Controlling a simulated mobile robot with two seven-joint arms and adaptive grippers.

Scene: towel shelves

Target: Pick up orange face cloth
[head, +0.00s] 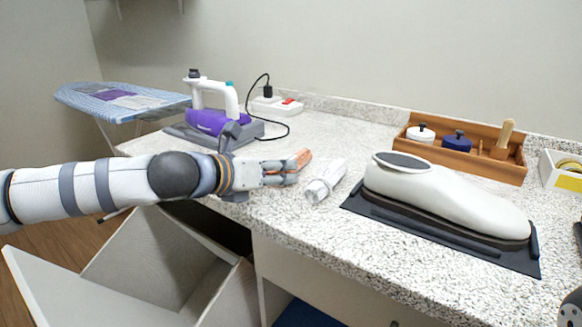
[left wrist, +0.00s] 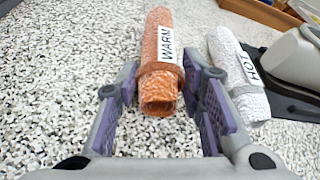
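The orange face cloth (head: 303,157) is a rolled cylinder lying on the speckled counter. In the left wrist view the orange face cloth (left wrist: 159,65) has a white label reading WARM, and its near end faces me. My left gripper (head: 288,170) is at the cloth, low over the counter. In the left wrist view my left gripper (left wrist: 164,82) is open, with one finger on each side of the cloth's near end. The fingers partly hide the cloth in the head view.
A white rolled cloth (head: 326,181) labelled HOT lies close to the right of the orange one. A white shoe-shaped form (head: 445,200) on a dark mat stands farther right. A purple iron (head: 207,121) stands behind my left arm. A wooden tray (head: 478,165) is at the back.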

